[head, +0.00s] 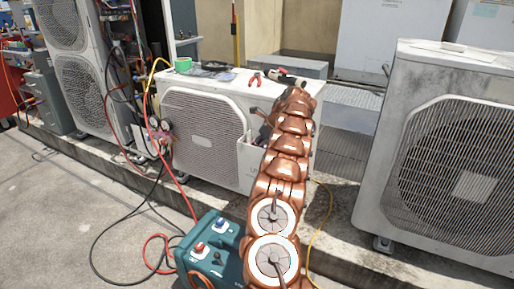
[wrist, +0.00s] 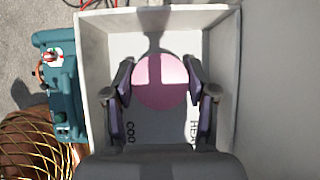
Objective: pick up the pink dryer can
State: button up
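My gripper (wrist: 160,76) is open above the box, with one finger on the left and one on the right of the can. The fingers look close to its edges; I cannot tell whether they touch it. In the head view my arm hides the can and most of the gripper.
A teal machine with knobs (wrist: 62,85) stands left of the box; it also shows in the head view (head: 210,250). A large condenser (head: 440,160) stands on the right. Pliers (head: 255,79) and green tape (head: 182,64) lie on the middle condenser. Hoses cross the floor.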

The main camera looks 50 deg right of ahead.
jog(key=c, duration=0.4)
jog(key=shift+r, duration=0.1)
jog(key=shift+c, duration=0.2)
notch_tip(320, 180, up, 18)
jog(key=p, duration=1)
